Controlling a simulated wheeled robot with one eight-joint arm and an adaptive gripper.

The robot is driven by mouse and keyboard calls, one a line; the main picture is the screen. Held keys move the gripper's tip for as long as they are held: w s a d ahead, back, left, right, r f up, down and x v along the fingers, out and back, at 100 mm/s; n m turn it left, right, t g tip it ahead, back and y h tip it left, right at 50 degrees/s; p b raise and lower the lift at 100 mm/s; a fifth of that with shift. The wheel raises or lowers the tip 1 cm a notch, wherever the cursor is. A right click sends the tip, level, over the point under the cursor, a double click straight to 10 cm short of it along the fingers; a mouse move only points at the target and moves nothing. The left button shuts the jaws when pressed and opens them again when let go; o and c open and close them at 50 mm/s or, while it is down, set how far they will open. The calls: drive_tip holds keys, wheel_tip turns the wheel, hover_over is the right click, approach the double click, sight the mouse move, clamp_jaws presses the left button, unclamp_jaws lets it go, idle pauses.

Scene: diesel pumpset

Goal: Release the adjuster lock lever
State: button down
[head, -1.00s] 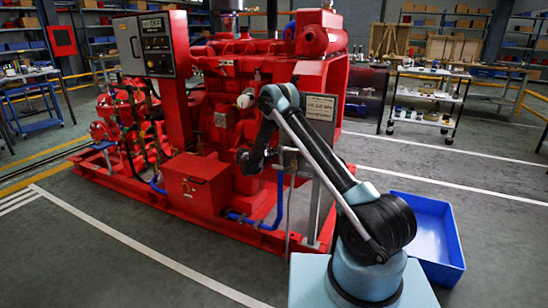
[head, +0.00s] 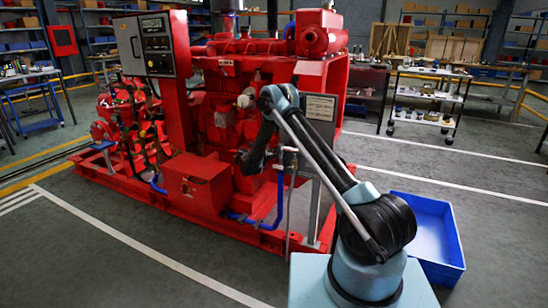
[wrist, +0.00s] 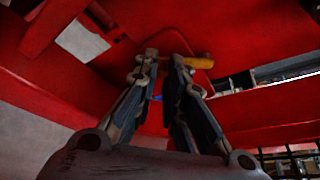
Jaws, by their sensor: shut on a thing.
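The adjuster lock lever shows in the wrist view as a short yellow-orange handle (wrist: 199,62). It lies crosswise at the fingertips, in front of a red panel. My gripper (wrist: 165,60) is shut on it, with one finger on each side and the handle's end sticking out to the right. The rest of the lever and its pivot are hidden or too dark to make out. In the head view my gripper (head: 250,160) is a small dark shape against the side of the red engine, and the lever cannot be made out there.
The red pumpset (head: 225,120) fills the left and middle of the head view, with a control box (head: 153,45) on top left. A post-mounted sign plate (head: 320,107) stands just right of my arm. A blue bin (head: 425,235) is on the floor at right.

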drive_tip(key=shift+f, duration=0.1)
drive_tip(key=n, duration=0.1)
drive_tip(key=n+h, duration=0.1)
drive_tip(key=d, duration=0.1)
drive_tip(key=shift+s+f+n+h, duration=0.25)
drive_tip(key=shift+f+n+h, duration=0.05)
drive_tip(key=shift+f+n, duration=0.1)
drive_tip(key=shift+s+d+f+n+h, duration=0.2)
drive_tip(key=shift+d+n+h, duration=0.35)
drive_tip(key=shift+n, duration=0.45)
drive_tip(key=c, duration=1.6)
unclamp_jaws()
drive_tip(key=shift+t, duration=0.3)
drive_tip(key=v, duration=1.2)
